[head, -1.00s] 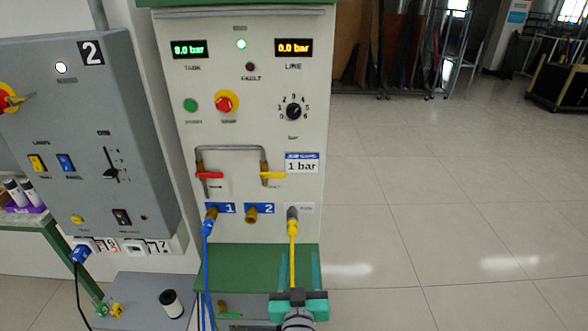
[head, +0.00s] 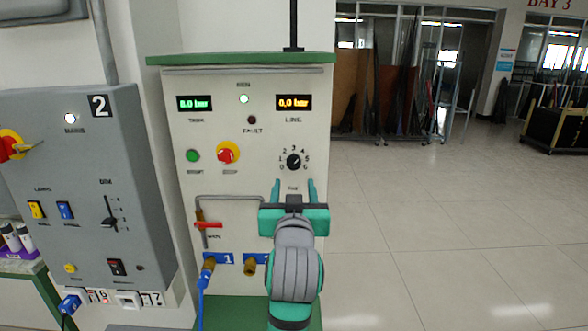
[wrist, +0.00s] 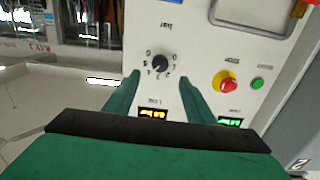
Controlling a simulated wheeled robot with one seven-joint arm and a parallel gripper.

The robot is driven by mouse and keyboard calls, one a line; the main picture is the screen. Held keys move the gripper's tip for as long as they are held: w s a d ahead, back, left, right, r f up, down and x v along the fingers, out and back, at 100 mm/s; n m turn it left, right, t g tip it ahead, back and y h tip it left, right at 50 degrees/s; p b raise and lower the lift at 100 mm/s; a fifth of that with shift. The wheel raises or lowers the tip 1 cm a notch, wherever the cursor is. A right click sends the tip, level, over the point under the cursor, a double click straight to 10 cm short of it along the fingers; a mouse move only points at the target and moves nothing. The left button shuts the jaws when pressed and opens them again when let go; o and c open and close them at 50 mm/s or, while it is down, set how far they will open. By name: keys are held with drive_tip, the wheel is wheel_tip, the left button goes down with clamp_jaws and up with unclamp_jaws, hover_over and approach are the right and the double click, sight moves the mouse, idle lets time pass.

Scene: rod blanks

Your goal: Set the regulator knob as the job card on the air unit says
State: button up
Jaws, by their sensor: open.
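The regulator knob (head: 293,161) is a small black dial on the upright air unit (head: 180,110), ringed by numbers from 0 to 6. It also shows upside down in the wrist view (wrist: 160,63). I cannot read its pointer surely. My gripper (head: 294,186) is open and empty, its fingertips just below the knob in the head view. In the wrist view the fingers (wrist: 159,82) stand either side of the knob's line, apart from it. The job card is hidden behind my gripper and arm; a second ago it read "1 bar".
The displays read 8.0 bar for tank (head: 195,103) and 0.0 bar for line (head: 294,102). A red-and-yellow switch (head: 228,153), a green button (head: 193,156) and a red lever (head: 208,225) share the panel. A grey box marked 2 (head: 80,140) stands left.

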sight(294, 165)
drive_tip(key=w, duration=1)
drive_tip(key=shift+w+r, duration=0.1)
drive_tip(key=shift+w, duration=0.25)
drive_tip(key=c, duration=1)
